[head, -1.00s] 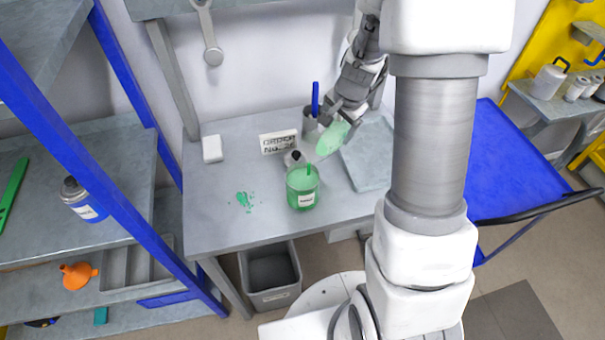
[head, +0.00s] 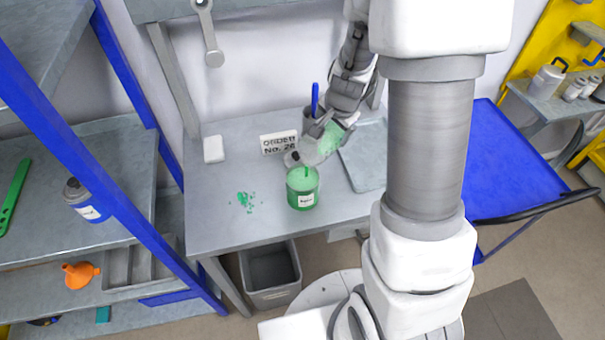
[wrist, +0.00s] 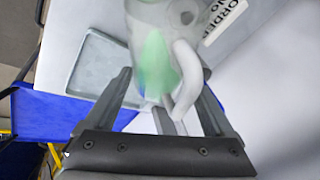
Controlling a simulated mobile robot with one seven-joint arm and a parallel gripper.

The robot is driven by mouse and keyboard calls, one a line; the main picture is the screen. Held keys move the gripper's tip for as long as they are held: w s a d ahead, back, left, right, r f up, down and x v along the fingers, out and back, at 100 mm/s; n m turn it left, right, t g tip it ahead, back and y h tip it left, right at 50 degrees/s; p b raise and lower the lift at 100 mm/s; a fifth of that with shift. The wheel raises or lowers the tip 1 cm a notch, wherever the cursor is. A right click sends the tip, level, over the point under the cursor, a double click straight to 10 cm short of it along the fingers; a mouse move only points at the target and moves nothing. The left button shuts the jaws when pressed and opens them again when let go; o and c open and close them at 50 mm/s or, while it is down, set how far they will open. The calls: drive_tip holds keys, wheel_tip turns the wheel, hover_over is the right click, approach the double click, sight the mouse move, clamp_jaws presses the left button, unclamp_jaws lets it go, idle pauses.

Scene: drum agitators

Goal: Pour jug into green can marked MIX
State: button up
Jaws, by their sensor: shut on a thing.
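My gripper (head: 334,118) is shut on the handle of a translucent jug (head: 318,148) with green content. The jug is tilted, its mouth end toward the lower left, just behind and above the green can. In the wrist view the jug (wrist: 150,40) and its pale handle show between the fingers (wrist: 165,95), with the green content inside. The green can (head: 302,197) stands upright near the table's front edge, with a green stick in it and a small white label too small to read. Whether liquid is flowing cannot be told.
An order sign (head: 279,142), a cup with a blue-handled tool (head: 315,100) and a grey tray (head: 365,172) are around the jug. A green spill (head: 246,201) lies left of the can. A grey bin (head: 272,290) is below. The table's left part is mostly clear.

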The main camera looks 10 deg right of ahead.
drive_tip(key=shift+s+a+r+t+h+p, duration=0.4)
drive_tip(key=shift+a+r+h+p, duration=0.25)
drive_tip(key=shift+p, duration=0.8)
drive_tip(key=shift+d+f, duration=0.1)
